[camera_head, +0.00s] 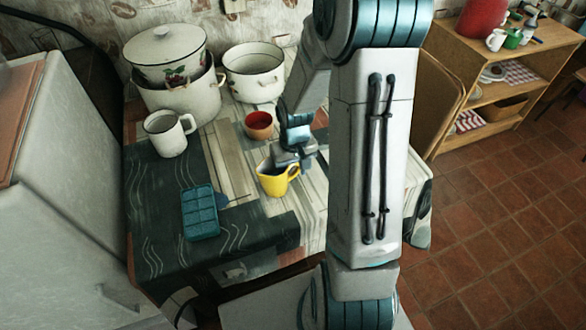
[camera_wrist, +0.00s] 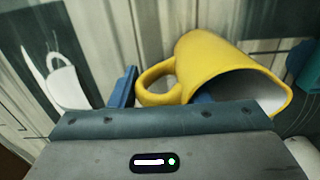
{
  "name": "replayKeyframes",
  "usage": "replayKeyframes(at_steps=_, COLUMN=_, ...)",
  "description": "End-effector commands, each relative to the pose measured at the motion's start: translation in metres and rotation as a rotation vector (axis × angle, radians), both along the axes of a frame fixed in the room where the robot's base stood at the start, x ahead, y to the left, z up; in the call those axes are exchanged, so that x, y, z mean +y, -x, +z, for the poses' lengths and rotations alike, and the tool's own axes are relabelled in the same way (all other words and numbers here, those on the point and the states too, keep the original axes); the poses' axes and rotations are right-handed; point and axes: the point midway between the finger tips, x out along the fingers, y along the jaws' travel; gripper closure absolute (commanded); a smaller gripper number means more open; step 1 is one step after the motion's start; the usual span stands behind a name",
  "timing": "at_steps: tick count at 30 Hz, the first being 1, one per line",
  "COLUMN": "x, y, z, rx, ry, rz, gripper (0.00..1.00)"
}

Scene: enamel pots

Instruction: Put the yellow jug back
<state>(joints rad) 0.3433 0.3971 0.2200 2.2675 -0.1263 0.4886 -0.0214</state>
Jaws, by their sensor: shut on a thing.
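The yellow jug (camera_head: 276,183) is at the middle of the table in the head view, with its mouth facing up toward the camera. It also shows large in the wrist view (camera_wrist: 218,62), lying across the picture with its handle toward the left. My gripper (camera_head: 293,163) is at the jug from behind and above. I cannot tell whether the jug's base touches the table.
A red-brown cup (camera_head: 259,125) stands just behind the jug. A white mug (camera_head: 169,133), a lidded pot (camera_head: 180,90) and an open white pot (camera_head: 254,72) stand farther back. A teal tray (camera_head: 200,212) lies front left. A wooden shelf (camera_head: 500,70) stands at right.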

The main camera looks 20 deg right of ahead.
Motion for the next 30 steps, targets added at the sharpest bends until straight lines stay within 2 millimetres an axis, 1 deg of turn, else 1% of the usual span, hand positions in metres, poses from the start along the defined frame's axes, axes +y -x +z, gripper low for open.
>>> replayKeyframes(at_steps=6, x=0.0, y=0.0, z=0.0, rx=-0.001, ry=0.0, rz=0.0, gripper=1.0)
replayKeyframes(at_steps=10, x=0.0, y=0.0, z=-0.004, rx=0.0, ry=0.0, rz=0.0, gripper=1.0)
replayKeyframes(at_steps=11, x=0.0, y=0.0, z=-0.004, rx=0.0, ry=0.0, rz=0.0, gripper=0.54)
replayKeyframes(at_steps=12, x=0.0, y=0.0, z=-0.003, rx=0.0, ry=0.0, rz=0.0, gripper=0.43)
replayKeyframes(at_steps=13, x=0.0, y=0.0, z=-0.003, rx=0.0, ry=0.0, rz=0.0, gripper=0.35)
replayKeyframes(at_steps=23, x=0.0, y=0.0, z=-0.001, rx=0.0, ry=0.0, rz=0.0, gripper=0.35)
replayKeyframes(at_steps=26, x=-0.001, y=-0.001, z=0.007, rx=-0.003, ry=0.001, rz=-0.001, gripper=0.35)
replayKeyframes(at_steps=30, x=-0.002, y=0.0, z=0.03, rx=-0.005, ry=0.002, rz=-0.001, gripper=0.35)
